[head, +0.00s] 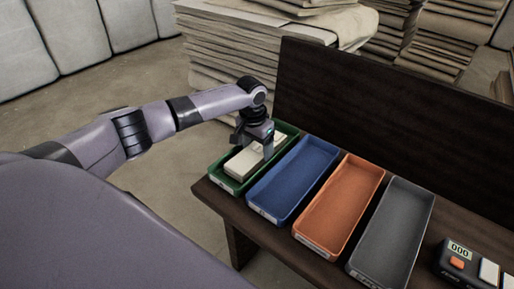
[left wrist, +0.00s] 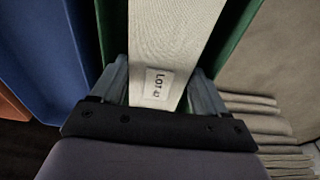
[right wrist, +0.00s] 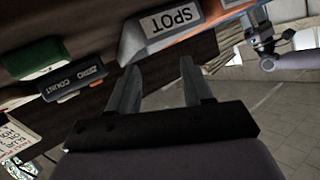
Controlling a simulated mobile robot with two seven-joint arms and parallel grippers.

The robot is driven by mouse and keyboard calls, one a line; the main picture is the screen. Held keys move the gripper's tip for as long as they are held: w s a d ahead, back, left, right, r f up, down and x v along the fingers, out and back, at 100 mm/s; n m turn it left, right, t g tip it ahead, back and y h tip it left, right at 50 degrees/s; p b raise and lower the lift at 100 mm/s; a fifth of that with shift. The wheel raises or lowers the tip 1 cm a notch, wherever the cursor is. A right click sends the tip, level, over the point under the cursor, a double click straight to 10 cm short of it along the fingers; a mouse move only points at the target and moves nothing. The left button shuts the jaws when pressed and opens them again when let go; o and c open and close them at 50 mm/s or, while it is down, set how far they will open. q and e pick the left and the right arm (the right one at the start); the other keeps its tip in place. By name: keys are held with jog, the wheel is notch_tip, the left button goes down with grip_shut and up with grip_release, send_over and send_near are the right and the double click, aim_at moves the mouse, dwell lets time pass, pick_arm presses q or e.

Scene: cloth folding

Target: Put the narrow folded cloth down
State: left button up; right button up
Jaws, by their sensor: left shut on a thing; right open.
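The narrow folded cloth (head: 240,164) is off-white and lies lengthwise within the walls of the green tray (head: 214,176). In the head view I cannot tell whether its underside touches the tray floor. In the left wrist view the cloth (left wrist: 175,30) passes between the two fingers (left wrist: 158,75) and bears a white label reading "LOT" and a number. The green tray's wall (left wrist: 238,25) shows beside it. My right gripper (right wrist: 160,75) is open and empty, seen in its own wrist view.
Blue (head: 297,180), orange (head: 342,205) and grey (head: 394,232) trays stand right of the green one on a dark bench (head: 235,212) with a high back panel (head: 390,115). A black counter (head: 457,263) reading "000" is at the right. Stacked cloth (head: 235,50) stands behind.

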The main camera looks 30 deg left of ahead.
aim_at(254, 152)
pick_arm(q)
jog(key=o, duration=0.9)
jog(key=shift+f, duration=0.15)
jog(key=shift+r, duration=0.45)
pick_arm(e)
jog(key=shift+r, duration=0.1)
pick_arm(q)
jog(key=r+p, duration=0.1)
jog(key=r, duration=0.2)
jog(key=s+r+p, duration=0.1)
jog(key=r+p, duration=0.1)
jog(key=r, duration=0.2)
jog(key=r+p, duration=0.1)
jog(key=r, duration=0.3)
jog(key=shift+s+r+p, duration=0.2)
jog(key=shift+r+p, duration=0.05)
jog(key=shift+p, duration=0.05)
pick_arm(e)
jog(key=d, duration=0.1)
jog(key=s+d+h, duration=0.1)
jog(key=d+r+n+h, duration=0.1)
jog(key=shift+s+d, duration=0.15)
jog(key=shift+d, duration=0.15)
